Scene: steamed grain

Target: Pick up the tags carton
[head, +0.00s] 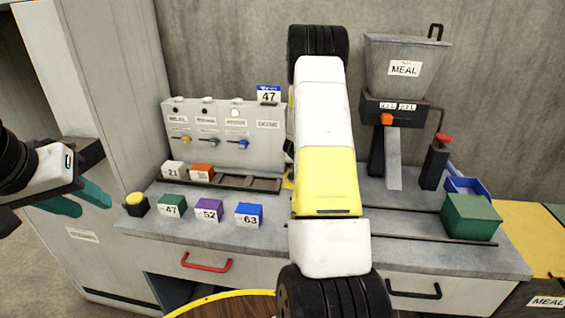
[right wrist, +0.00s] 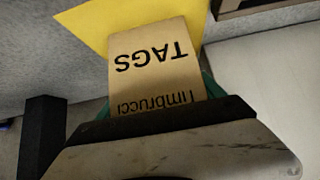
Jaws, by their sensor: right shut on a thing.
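The tags carton (right wrist: 150,62), a tan box with "TAGS" printed on it, shows in the right wrist view, upside down there. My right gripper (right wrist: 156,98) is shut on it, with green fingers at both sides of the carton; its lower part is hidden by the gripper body. In the head view my right arm crosses the middle and hides the right gripper and the carton. My left gripper (head: 75,200), with teal fingers, hangs at the left in the head view, apart from the counter items. Its fingers are parted with nothing between them.
The counter (head: 210,229) holds green (head: 172,204), purple (head: 209,210) and blue (head: 249,214) numbered boxes. A grey switch panel (head: 225,145) stands behind. At right are a meal hopper (head: 400,65) and a larger green box (head: 470,218). A yellow surface (right wrist: 105,27) lies behind the carton.

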